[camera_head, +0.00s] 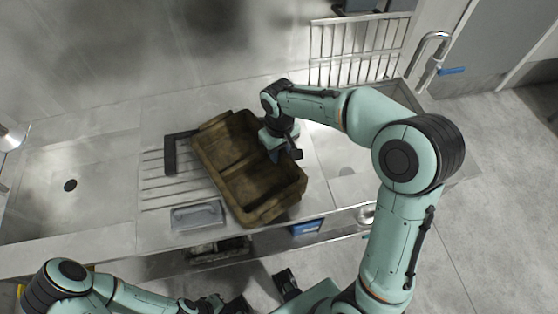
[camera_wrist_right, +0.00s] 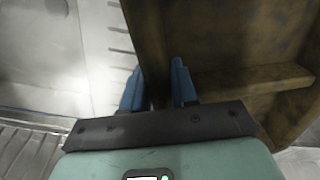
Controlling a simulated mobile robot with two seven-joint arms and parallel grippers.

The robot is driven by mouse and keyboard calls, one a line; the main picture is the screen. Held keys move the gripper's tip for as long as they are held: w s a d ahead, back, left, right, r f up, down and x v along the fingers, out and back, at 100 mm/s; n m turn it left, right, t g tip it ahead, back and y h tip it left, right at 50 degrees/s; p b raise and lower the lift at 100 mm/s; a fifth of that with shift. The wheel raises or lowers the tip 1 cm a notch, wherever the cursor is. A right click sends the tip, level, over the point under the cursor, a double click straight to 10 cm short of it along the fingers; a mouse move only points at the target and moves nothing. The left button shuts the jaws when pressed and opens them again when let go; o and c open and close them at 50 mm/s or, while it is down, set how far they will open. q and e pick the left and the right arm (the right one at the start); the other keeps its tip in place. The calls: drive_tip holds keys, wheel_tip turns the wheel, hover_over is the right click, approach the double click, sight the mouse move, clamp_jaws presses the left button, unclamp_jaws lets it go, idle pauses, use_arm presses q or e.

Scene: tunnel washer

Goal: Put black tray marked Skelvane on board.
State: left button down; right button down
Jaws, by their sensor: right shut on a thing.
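Whether the tray's underside touches the board is hidden. My left gripper (camera_head: 215,303) is low at the bottom edge, away from the tray, its fingers unclear.
A black L-shaped piece (camera_head: 171,152) lies beside the tray's left end. A small grey dish (camera_head: 197,215) is in front. A sink basin (camera_head: 70,170) lies left; another basin (camera_head: 345,150) is behind my right arm. A wire rack (camera_head: 355,50) and tap (camera_head: 432,55) stand at the back.

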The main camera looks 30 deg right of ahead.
drive_tip(key=shift+f, duration=2.55)
drive_tip(key=shift+b, duration=0.3)
drive_tip(key=c, duration=0.9)
unclamp_jaws()
drive_tip(key=shift+f, duration=0.1)
wheel_tip(320, 180, up, 12)
drive_tip(key=shift+r+p, duration=0.15)
drive_tip(key=shift+p, duration=0.65)
